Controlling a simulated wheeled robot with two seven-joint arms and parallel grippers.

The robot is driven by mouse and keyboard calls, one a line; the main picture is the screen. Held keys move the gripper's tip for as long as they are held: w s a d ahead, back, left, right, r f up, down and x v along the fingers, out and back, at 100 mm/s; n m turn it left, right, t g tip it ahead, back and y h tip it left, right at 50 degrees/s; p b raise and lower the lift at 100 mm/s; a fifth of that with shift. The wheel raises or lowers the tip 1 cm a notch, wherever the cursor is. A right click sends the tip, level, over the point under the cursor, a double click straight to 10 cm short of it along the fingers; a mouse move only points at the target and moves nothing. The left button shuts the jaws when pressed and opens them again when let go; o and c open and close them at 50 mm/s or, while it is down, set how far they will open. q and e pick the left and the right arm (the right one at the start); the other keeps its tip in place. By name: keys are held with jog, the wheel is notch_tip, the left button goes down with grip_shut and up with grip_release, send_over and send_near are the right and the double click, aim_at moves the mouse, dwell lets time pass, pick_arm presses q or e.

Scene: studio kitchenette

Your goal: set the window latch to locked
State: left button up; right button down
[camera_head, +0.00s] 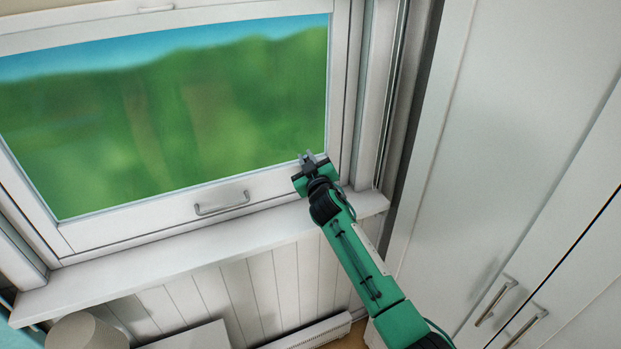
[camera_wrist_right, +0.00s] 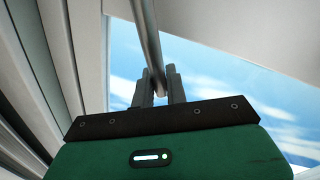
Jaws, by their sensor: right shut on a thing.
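My right gripper (camera_head: 311,160) is in front of the lower right corner of the window (camera_head: 170,110). In the right wrist view my right gripper (camera_wrist_right: 160,88) is shut on a slim grey metal bar (camera_wrist_right: 147,40), which looks like the lever of the window latch. The bar runs up from the fingertips out of the top of that view. In the head view the gripper hides where it holds, so I cannot tell whether the latch is locked. My left gripper is not in view.
A grey pull handle (camera_head: 222,203) is on the bottom rail of the window. The white sill (camera_head: 130,265) runs below it. White cupboard doors (camera_head: 500,130) with metal handles (camera_head: 497,302) stand to the right. A low radiator (camera_head: 310,335) is under the sill.

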aim_at(284, 181)
jog(key=a+f+n+b, duration=0.1)
jog(key=n+b, duration=0.1)
jog(key=s+a+f+n+b, duration=0.1)
jog(key=a+f+n+b, duration=0.1)
jog(key=n+b, duration=0.1)
jog(key=shift+s+y, duration=0.1)
jog(key=shift+y, duration=0.3)
jog(key=n+b, duration=0.1)
jog(key=a+f+n+b, duration=0.1)
jog(key=f+n+b, duration=0.1)
jog(key=n, duration=0.1)
jog(key=shift+s+a+f+t+y, duration=0.25)
jog(key=shift+s+t+y, duration=0.05)
jog(key=shift+s+y, duration=0.1)
jog(key=f+n+b, duration=0.1)
jog(key=n+b, duration=0.1)
jog(key=shift+a+f+n+y, duration=0.3)
jog(key=shift+f+n, duration=0.05)
jog(key=shift+n, duration=0.05)
jog(key=shift+s+a+f+n+b, duration=0.1)
jog(key=shift+f+n+b, duration=0.8)
jog(key=shift+n, duration=0.5)
jog(key=shift+f, duration=0.1)
jog(key=c, duration=1.5)
grip_release()
